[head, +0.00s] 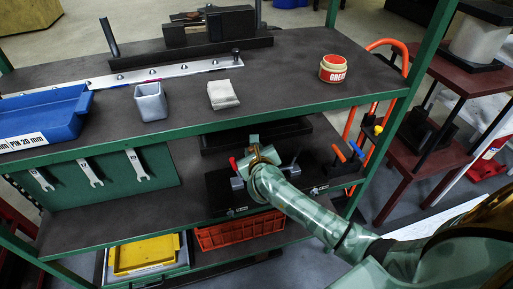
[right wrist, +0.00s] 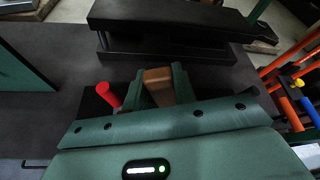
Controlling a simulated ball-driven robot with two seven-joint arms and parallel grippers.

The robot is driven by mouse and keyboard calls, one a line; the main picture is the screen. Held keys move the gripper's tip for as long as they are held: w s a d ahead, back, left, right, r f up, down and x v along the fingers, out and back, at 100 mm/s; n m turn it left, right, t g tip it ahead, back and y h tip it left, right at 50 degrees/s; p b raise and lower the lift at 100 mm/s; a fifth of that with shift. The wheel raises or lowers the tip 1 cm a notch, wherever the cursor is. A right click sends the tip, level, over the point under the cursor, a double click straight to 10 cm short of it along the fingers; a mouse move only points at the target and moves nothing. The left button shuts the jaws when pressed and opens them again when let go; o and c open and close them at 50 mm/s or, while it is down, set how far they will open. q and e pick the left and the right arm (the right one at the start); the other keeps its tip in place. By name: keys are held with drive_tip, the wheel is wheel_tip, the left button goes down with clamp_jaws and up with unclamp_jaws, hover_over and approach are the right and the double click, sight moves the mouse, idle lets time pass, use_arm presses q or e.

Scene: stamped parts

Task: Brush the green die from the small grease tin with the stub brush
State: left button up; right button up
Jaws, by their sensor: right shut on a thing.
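The small grease tin (head: 333,69), cream with a red lid rim and red lettering, stands upright on the top shelf at right. My right gripper (head: 258,158) is over the middle shelf, below and left of the tin. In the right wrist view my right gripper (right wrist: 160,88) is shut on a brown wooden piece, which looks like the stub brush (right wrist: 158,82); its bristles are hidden. I cannot make out a green die in either view. My left gripper is not in view.
A red-handled tool (right wrist: 108,94) lies close beside my right gripper. A black raised plate (right wrist: 180,20) is beyond it. The top shelf (head: 280,75) holds a grey cup (head: 150,101), a folded cloth (head: 222,94) and a blue bin (head: 45,118). Its front edge overhangs the middle shelf.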

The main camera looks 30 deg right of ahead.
drive_tip(key=shift+f+b, duration=0.45)
drive_tip(key=shift+f, duration=0.15)
idle(0.7)
drive_tip(key=shift+s+d, duration=0.1)
